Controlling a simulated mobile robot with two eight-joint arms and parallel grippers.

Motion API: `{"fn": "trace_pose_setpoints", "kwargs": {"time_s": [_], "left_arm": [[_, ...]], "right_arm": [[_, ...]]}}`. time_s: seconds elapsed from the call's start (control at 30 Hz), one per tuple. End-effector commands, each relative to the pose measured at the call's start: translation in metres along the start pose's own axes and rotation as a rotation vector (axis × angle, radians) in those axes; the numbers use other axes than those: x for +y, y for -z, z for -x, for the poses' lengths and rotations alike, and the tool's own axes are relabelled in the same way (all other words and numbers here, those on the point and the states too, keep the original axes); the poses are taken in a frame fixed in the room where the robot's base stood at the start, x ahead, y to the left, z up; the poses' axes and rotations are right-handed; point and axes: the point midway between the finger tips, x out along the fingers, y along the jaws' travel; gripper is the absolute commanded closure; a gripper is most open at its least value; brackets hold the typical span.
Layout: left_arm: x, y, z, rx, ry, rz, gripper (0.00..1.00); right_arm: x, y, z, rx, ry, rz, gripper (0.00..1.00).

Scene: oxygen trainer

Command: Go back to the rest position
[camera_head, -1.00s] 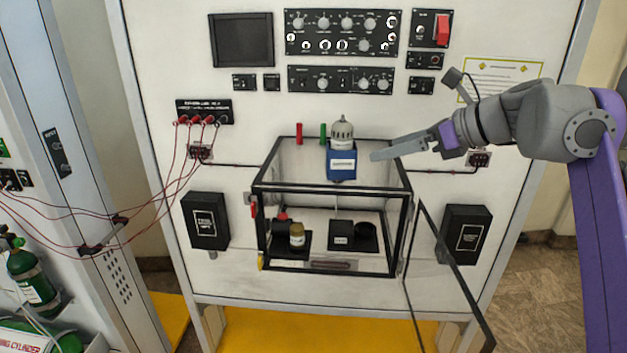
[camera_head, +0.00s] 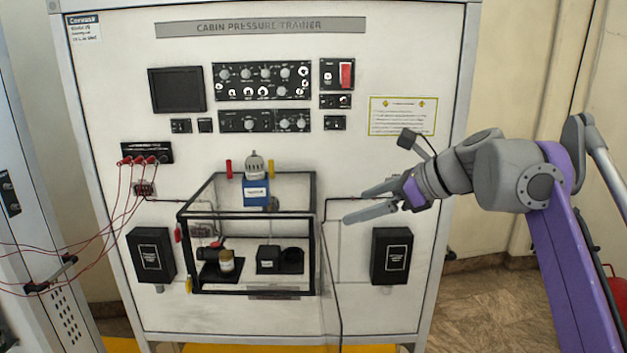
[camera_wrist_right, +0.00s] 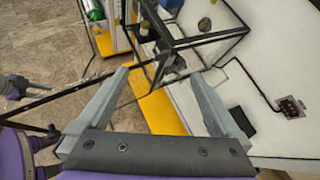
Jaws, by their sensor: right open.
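My right gripper (camera_head: 367,203) is open and empty in the head view, to the right of the glass chamber and in front of the white panel. Its two spread fingers also show in the right wrist view (camera_wrist_right: 160,88), with nothing between them but the chamber and floor beyond. The black-framed chamber (camera_head: 181,250) holds a small jar (camera_head: 226,261) and a dark block (camera_head: 268,259) on black bases. A blue box (camera_head: 256,193) with a grey dome-topped part stands on the chamber's top.
The cabin pressure trainer panel (camera_head: 300,60) carries switches, knobs and a dark screen (camera_head: 177,90). Red cables (camera_head: 50,246) hang at the left. A black box (camera_head: 391,256) is mounted below my right gripper. Open floor (camera_head: 480,310) lies at the right.

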Motion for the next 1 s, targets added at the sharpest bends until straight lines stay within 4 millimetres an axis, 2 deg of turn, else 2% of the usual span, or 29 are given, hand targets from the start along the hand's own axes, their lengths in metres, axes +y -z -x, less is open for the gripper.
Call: {"fn": "trace_pose_setpoints", "kwargs": {"time_s": [0.17, 0.27, 0.37, 0.47, 0.6, 0.73, 0.8, 0.9, 1.0], "left_arm": [[0.0, 0.001, 0.0, 0.0, 0.0, 0.0, 0.61], [0.0, 0.001, 0.0, 0.0, 0.0, 0.0, 0.61], [0.0, 0.0, 0.0, 0.0, 0.0, 0.0, 0.61], [0.0, 0.0, 0.0, 0.0, 0.0, 0.0, 0.61], [0.0, 0.0, 0.0, 0.0, 0.0, 0.0, 0.61], [0.0, 0.0, 0.0, 0.0, 0.0, 0.0, 0.61], [0.0, 0.0, 0.0, 0.0, 0.0, 0.0, 0.61], [0.0, 0.0, 0.0, 0.0, 0.0, 0.0, 0.61], [0.0, 0.0, 0.0, 0.0, 0.0, 0.0, 0.61]], "right_arm": [[0.033, 0.048, -0.011, 0.134, -0.011, 0.327, 0.0], [0.058, 0.088, -0.017, 0.225, -0.033, 0.552, 0.0], [0.09, 0.139, -0.023, 0.329, -0.079, 0.819, 0.0], [0.128, 0.198, -0.028, 0.433, -0.151, 1.108, 0.0], [0.183, 0.286, -0.031, 0.569, -0.287, 1.504, 0.0], [0.225, 0.357, -0.032, 0.664, -0.426, 1.804, 0.0], [0.242, 0.385, -0.032, 0.699, -0.49, 1.922, 0.0], [0.257, 0.411, -0.031, 0.73, -0.557, 2.032, 0.0], [0.264, 0.423, -0.03, 0.744, -0.591, 2.084, 0.0]]}}
